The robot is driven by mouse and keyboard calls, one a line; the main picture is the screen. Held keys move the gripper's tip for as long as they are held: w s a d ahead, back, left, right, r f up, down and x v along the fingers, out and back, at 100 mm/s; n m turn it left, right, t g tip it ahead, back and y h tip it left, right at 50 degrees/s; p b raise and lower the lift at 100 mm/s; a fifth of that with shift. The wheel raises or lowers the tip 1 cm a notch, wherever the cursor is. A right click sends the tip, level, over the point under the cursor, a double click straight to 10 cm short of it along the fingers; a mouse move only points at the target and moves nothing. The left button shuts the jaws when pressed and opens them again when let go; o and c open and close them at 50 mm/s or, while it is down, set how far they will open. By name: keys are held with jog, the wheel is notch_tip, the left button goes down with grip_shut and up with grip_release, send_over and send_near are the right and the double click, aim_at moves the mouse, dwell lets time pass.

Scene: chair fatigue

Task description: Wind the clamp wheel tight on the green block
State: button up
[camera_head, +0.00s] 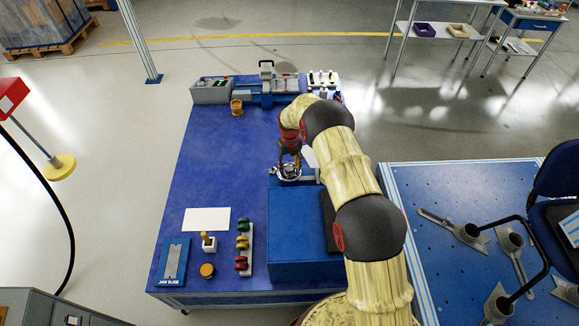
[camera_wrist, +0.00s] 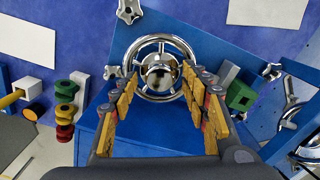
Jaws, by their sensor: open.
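The chrome clamp wheel (camera_wrist: 187,52), with a round hub, shows at the middle of the wrist view. In the head view the wheel (camera_head: 289,174) is at the back end of the blue box. My gripper (camera_wrist: 161,78) is open, with its orange-padded fingers spread to the left and right of the hub. The fingertips overlap the wheel's lower rim in the picture; I cannot tell whether they touch it. In the head view my gripper (camera_head: 289,158) is just above the wheel. A green block (camera_wrist: 240,96) is right of the wheel beside a grey part. The head view does not show it clearly.
A rack of coloured knobs (camera_head: 243,245), a jaw slide plate (camera_head: 172,262) and a white sheet (camera_head: 206,220) lie on the blue table's left front. A vise-like fixture (camera_head: 266,88) stands at the back. The table's left middle is clear. A perforated table (camera_head: 450,190) adjoins on the right.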

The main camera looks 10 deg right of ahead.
aim_at(289, 167)
notch_tip(289, 167, up, 12)
dwell(0.5)
dwell(0.4)
jog(key=s+r+n+g, duration=0.1)
jog(key=s+n, duration=1)
jog(key=n, duration=0.6)
jog(key=s+r+n+t, duration=0.6)
jog(key=s+r+n, duration=1)
jog(key=s+r, duration=1.6)
jog(key=shift+s+r+n+t, duration=0.25)
jog(key=shift+s+n+t, duration=0.05)
jog(key=shift+s, duration=0.9)
